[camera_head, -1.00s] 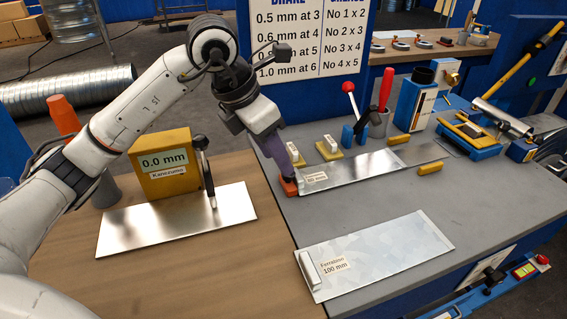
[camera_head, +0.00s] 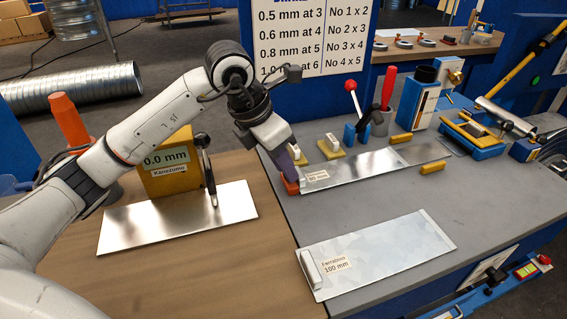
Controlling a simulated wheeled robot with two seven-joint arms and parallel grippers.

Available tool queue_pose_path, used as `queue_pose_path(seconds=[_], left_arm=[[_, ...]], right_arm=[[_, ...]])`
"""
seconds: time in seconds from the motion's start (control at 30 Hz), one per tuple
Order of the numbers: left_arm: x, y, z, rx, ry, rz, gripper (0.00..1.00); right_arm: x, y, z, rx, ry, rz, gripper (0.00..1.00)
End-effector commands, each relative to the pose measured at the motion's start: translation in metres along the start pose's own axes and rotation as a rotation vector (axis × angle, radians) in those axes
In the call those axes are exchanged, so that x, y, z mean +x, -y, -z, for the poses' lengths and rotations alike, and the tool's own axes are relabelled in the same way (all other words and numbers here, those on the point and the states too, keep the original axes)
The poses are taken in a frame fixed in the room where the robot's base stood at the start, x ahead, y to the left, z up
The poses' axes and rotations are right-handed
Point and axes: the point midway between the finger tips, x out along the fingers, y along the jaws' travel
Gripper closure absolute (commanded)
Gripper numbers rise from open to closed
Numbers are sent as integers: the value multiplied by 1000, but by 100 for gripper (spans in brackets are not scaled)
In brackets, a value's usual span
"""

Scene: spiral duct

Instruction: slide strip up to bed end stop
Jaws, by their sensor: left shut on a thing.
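A bare metal strip (camera_head: 355,168) with a small "80 mm" label lies flat on the grey bed (camera_head: 400,205), running away to the right. My left gripper (camera_head: 297,170) is down at the strip's left end and shut on it, with the fingertips partly hidden by the hand. A red-orange block (camera_head: 291,187) sits right at that end, below the fingers. A yellow block (camera_head: 401,138) stands by the strip's far edge and another yellow block (camera_head: 432,168) near its right end. I cannot tell which part is the end stop. My right gripper is not in view.
A wider "100 mm" sheet (camera_head: 385,250) lies at the front of the bed. Another sheet (camera_head: 160,222) lies on the wooden table by a yellow gauge (camera_head: 165,181) reading 0.0 mm. A red-knobbed lever (camera_head: 352,88) and tools stand behind the strip.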

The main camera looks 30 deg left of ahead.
Motion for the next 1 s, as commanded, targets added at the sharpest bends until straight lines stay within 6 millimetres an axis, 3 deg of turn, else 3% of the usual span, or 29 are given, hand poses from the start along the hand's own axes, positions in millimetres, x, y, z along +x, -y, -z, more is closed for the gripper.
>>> queue_pose_path(seconds=[0.23,0.47,0.5,0.6,1.0], left_arm=[[4,4,-14,0,4,0,100],[5,4,-16,0,8,1,100],[5,4,-16,0,9,1,74],[5,4,-16,0,7,1,59],[-4,4,-15,-1,4,0,59]], right_arm=[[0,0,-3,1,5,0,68],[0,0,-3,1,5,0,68],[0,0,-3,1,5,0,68],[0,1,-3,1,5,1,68],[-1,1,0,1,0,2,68]])
